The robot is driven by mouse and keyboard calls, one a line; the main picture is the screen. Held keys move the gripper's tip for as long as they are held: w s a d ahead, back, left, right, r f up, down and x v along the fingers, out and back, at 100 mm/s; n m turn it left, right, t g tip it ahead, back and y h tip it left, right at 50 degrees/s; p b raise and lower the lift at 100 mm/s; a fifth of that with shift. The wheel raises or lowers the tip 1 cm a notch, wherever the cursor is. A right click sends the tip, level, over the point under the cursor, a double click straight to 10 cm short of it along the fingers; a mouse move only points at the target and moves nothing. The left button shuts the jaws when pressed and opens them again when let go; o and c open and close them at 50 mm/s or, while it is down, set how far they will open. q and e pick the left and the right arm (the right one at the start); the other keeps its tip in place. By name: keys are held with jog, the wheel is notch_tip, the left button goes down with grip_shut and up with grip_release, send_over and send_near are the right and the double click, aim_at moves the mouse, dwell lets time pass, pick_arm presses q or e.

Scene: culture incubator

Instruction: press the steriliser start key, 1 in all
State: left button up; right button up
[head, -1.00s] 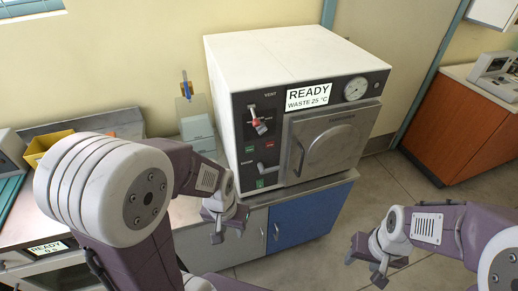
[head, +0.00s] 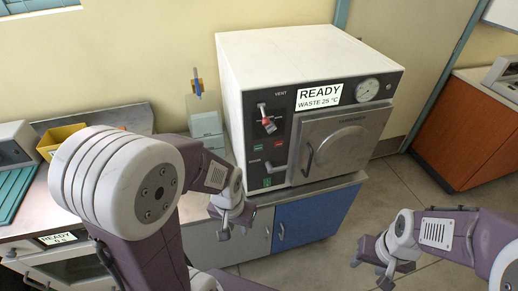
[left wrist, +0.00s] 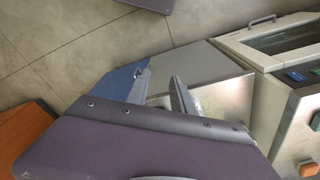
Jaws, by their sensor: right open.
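The steriliser (head: 312,110) is a white box with a dark front panel, a closed round-marked door (head: 340,140) and a display reading READY, WASTE 25 °C. Its panel carries a green key (head: 257,148), a red key (head: 279,143) and a green part (head: 267,182) at the bottom; their lettering is too small to read. My left gripper (head: 238,220) is open and empty, in front of the cabinet and below the keys, apart from the panel. Its parted fingers show in the left wrist view (left wrist: 162,88). My right gripper (head: 372,262) is open and empty at lower right, away from the steriliser.
A red-tipped vent handle (head: 267,122) and a lower lever (head: 272,168) stick out from the panel. The steriliser stands on a grey and blue cabinet (head: 308,218). A yellow bin (head: 60,138) is at left, a wooden cabinet (head: 470,125) at right.

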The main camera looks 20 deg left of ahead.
pick_arm(q)
grip_shut()
dwell(1.5)
